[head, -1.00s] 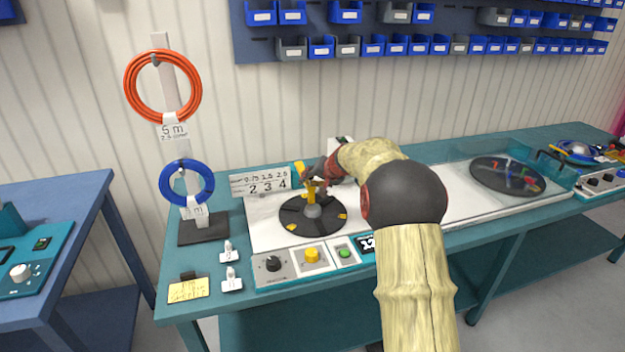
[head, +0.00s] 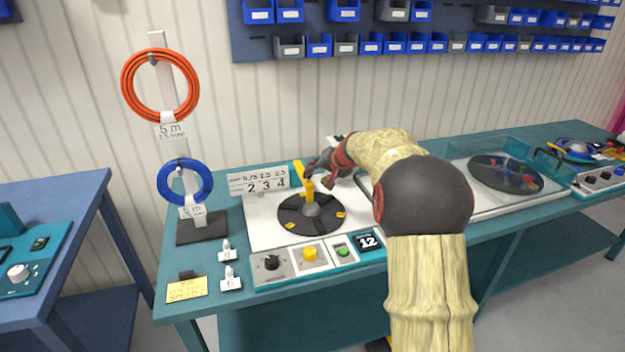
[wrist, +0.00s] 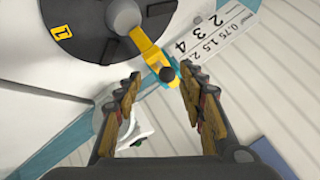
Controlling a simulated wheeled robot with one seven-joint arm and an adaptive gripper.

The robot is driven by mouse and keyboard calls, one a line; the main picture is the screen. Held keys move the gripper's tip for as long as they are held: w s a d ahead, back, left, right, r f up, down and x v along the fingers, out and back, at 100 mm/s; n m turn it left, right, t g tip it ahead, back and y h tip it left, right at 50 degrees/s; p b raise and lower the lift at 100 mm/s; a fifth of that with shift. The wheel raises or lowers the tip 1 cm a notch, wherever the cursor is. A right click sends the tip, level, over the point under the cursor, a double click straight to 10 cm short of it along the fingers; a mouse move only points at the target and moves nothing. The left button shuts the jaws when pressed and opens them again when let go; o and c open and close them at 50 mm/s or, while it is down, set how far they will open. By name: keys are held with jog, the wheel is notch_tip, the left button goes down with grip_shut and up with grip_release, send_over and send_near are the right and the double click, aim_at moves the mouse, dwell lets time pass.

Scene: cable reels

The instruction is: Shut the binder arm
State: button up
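The binder arm (head: 303,179) is a yellow lever standing raised over the black round disc (head: 291,221) on the white worktop. My gripper (head: 313,174) is just right of the lever in the head view.
A number card (head: 258,185) stands behind the disc. A control row with a black knob, yellow button (head: 310,254) and green button lies in front. A stand with an orange coil (head: 160,86) and blue coil (head: 185,181) is at left. A clear-covered disc (head: 505,172) is at right.

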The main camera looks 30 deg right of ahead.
jog(key=v, duration=0.6)
jog(key=shift+f, duration=0.1)
dwell(0.3)
